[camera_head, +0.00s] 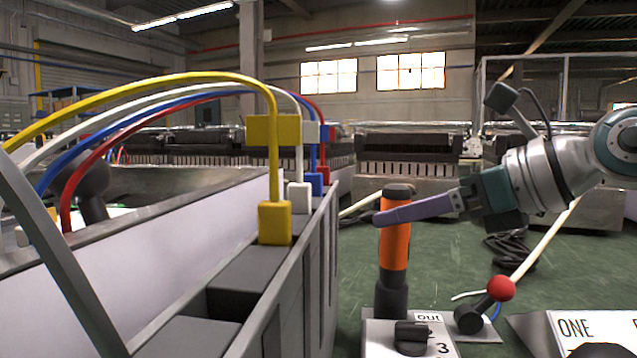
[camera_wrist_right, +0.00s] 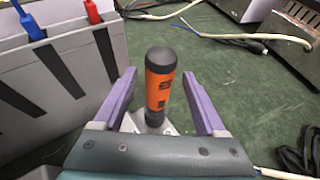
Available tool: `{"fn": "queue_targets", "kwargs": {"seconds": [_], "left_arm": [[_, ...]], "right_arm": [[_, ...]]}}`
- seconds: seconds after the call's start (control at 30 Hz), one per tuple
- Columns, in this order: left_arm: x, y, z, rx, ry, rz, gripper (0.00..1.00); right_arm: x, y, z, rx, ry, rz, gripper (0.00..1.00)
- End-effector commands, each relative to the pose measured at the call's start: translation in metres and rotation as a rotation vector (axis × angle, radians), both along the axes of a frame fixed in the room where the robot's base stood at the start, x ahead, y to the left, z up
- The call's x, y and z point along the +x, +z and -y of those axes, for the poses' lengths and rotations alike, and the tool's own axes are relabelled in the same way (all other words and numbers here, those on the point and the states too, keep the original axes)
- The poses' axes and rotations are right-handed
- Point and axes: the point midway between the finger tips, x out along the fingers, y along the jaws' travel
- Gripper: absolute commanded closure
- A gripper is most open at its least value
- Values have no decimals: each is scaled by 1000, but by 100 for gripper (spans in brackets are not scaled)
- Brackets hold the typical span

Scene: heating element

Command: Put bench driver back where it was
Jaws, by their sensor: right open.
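The bench driver, orange with a black cap and black lower end, stands upright in the head view (camera_head: 395,245) at the white control box (camera_head: 425,325). Its foot is hidden behind or in the box, so I cannot tell how it is seated. My right gripper (camera_head: 381,217) reaches in from the right at the driver's upper part, with purple fingers. In the wrist view the driver (camera_wrist_right: 160,85) stands between the two open fingers (camera_wrist_right: 163,90), with a visible gap on each side. My left gripper is not in view.
A grey slotted bench unit (camera_head: 290,290) with yellow, white, blue and red plugs stands left of the driver. A red-knobbed lever (camera_head: 501,288) and a panel marked ONE (camera_head: 590,325) stand to the right. Cables (camera_head: 515,250) lie on the green floor.

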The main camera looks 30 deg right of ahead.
Motion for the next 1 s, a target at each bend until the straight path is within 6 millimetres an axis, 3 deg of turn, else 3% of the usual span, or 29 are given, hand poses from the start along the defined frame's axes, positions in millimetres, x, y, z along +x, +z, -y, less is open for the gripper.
{"fn": "queue_targets", "kwargs": {"seconds": [0.2,0.4,1.0], "left_arm": [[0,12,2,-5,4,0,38],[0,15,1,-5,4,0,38],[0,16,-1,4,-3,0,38]], "right_arm": [[-37,17,11,-4,1,-3,26],[-56,24,17,0,2,-2,26],[-59,27,18,1,2,2,26]]}}
